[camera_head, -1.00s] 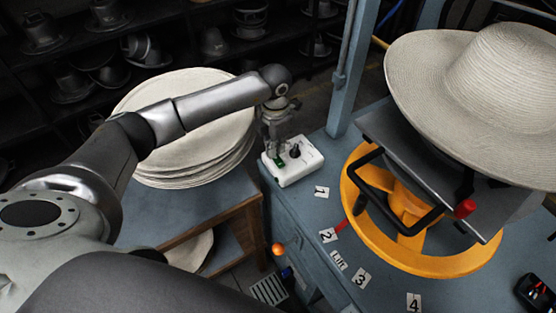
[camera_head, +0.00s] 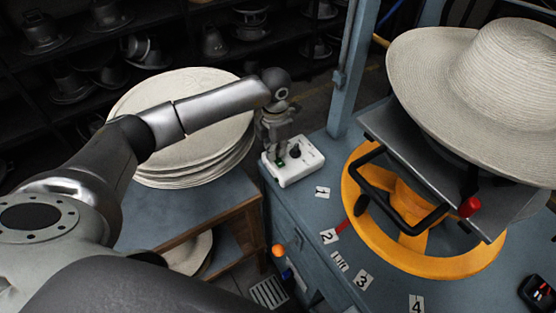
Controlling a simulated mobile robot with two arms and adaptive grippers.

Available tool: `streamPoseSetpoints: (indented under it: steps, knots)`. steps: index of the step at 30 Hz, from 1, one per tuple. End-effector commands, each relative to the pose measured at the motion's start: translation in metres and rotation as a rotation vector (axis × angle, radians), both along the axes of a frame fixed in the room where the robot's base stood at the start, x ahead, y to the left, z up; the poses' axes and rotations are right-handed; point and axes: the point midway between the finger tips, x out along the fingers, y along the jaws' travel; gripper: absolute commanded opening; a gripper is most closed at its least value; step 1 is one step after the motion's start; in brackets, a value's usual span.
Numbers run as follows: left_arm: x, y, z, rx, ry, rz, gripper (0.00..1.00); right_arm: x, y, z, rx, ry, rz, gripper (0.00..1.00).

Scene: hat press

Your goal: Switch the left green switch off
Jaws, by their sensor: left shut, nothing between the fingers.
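The white switch box (camera_head: 302,165) sits on the far left corner of the blue workbench. It carries a green switch (camera_head: 281,163) on its left side and a black knob (camera_head: 295,150) beside it. My left gripper (camera_head: 277,154) is shut and empty, pointing down right over the green switch. It partly hides the switch, and I cannot tell whether the fingertips touch it or which way the switch is set. My right gripper is not in view.
A yellow ring-shaped press base (camera_head: 358,221) with a black handle stands on the workbench, a large straw hat (camera_head: 480,90) above it. Number labels lie in front. A blue post (camera_head: 349,75) rises behind the box.

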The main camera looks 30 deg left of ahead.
Motion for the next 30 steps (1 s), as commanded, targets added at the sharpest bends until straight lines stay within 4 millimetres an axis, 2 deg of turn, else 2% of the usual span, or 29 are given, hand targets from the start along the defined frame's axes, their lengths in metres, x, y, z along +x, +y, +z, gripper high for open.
streamPoseSetpoints:
  steps: [8, 30]
  knots:
    - [0.000, 0.000, 0.001, 0.000, 0.000, 0.000, 0.00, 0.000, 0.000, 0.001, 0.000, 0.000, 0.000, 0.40]
    - [0.000, 0.000, 0.060, 0.001, -0.001, 0.000, 0.00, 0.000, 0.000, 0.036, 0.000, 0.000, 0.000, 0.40]
